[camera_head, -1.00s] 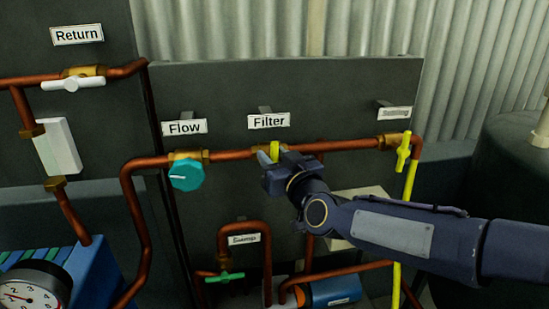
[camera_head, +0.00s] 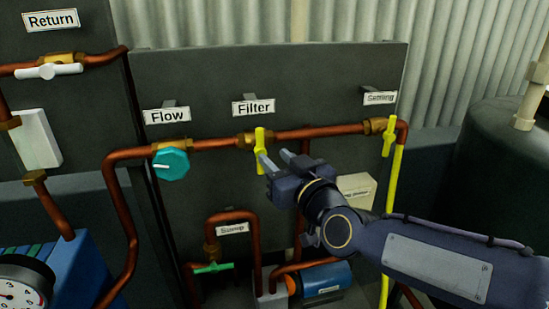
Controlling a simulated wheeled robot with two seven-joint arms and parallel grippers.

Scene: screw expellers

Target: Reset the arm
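My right gripper (camera_head: 275,160) comes in from the right in the head view. Its two grey fingers are apart with nothing between them. They point up and left, just right of and below the yellow filter valve handle (camera_head: 260,138), which stands upright on the copper pipe under the "Filter" label (camera_head: 253,107). The handle shows clear of the space between the fingers; whether a fingertip touches it I cannot tell. My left gripper is not in view.
A teal flow knob (camera_head: 171,164) is on the pipe to the left. Another yellow valve handle (camera_head: 389,136) is at the right. A green sump valve handle (camera_head: 213,268) and blue pump (camera_head: 326,280) are below. A dark tank (camera_head: 505,170) stands far right.

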